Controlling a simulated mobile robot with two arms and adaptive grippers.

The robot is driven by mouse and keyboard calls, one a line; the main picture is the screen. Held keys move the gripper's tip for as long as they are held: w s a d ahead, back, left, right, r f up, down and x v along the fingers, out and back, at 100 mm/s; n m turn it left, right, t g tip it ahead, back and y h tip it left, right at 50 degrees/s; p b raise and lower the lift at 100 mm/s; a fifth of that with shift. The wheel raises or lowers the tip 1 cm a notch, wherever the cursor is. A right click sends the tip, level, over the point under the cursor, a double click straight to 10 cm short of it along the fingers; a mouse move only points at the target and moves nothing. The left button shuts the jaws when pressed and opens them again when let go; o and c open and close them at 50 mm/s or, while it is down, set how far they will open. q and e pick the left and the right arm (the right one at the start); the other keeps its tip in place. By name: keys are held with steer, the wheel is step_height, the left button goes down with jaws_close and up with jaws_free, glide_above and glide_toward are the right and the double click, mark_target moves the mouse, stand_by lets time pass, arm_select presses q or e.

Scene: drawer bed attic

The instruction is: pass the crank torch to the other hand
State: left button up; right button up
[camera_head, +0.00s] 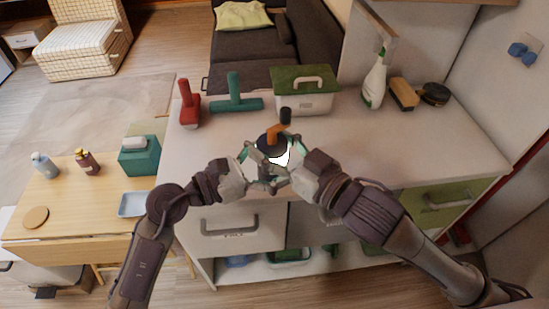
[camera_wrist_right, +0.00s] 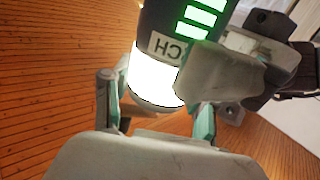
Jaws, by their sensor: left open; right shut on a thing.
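The crank torch (camera_head: 272,143) is held up in front of the counter in the head view, with a dark top, an orange and black crank and a bright white lit part. In the right wrist view the torch (camera_wrist_right: 158,75) shows a dark body with green bars, partly printed lettering and a glowing white band. My right gripper (camera_head: 286,166) is shut on the torch from the right. My left gripper (camera_head: 254,168) is open, close around the torch from the left; the fingers of the two grippers overlap, so exact contact is hidden.
On the counter (camera_head: 440,140) behind stand a red tool (camera_head: 188,106), a teal tool (camera_head: 236,103), a green-lidded box (camera_head: 304,101), a spray bottle (camera_head: 375,82) and brushes (camera_head: 403,94). A wooden table (camera_head: 80,225) is at left. The counter's right part is clear.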

arm_select(q)
steer(key=c, duration=1.2)
steer(key=shift+c, duration=0.9)
arm_select(e)
steer(key=o, duration=1.3)
steer(key=shift+o, duration=0.2)
steer(key=shift+d, duration=0.1)
